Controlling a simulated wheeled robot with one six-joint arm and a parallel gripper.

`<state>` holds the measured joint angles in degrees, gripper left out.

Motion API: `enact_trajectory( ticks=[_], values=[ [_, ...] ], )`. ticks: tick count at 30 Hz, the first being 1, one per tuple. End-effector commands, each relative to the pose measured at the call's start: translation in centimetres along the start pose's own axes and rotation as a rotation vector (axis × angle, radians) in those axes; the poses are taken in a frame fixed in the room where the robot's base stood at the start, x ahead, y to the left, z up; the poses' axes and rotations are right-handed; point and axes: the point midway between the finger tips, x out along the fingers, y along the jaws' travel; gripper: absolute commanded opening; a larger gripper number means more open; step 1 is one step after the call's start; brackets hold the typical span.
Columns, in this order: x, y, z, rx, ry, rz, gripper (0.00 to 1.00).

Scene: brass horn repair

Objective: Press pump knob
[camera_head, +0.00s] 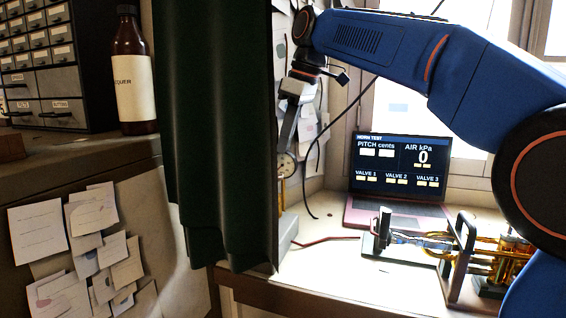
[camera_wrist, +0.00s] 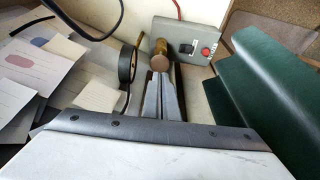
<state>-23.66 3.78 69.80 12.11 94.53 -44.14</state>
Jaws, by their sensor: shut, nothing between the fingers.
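My gripper (camera_wrist: 162,78) is shut and empty, its two grey fingers side by side. Just beyond the fingertips is a round brown knob (camera_wrist: 159,58), seemingly the pump knob. I cannot tell whether the tips touch it. A round black-rimmed gauge (camera_wrist: 127,63) stands just left of the knob in the wrist view. In the head view my gripper (camera_head: 287,142) points down just above the gauge (camera_head: 286,164), beside the green curtain; the knob is not clear there. The laptop (camera_head: 402,167) shows AIR kPa 0.
The dark green curtain (camera_head: 218,130) hides part of the bench left of my gripper. It hangs at right in the wrist view (camera_wrist: 265,75). A grey box (camera_wrist: 189,39) with a switch and red button lies beyond the knob. A brass horn (camera_head: 487,258) sits at the bench's right.

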Motion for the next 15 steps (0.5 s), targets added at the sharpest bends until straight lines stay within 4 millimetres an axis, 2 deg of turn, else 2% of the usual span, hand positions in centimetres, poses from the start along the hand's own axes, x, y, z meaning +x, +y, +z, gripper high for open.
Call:
enact_trajectory(
  ticks=[6, 15],
  values=[
    [3.4, -0.1, 0.6, 0.000, -0.001, -0.001, 0.00],
    [5.4, 0.0, 1.1, 0.000, 0.000, 0.000, 0.00]
  ],
)
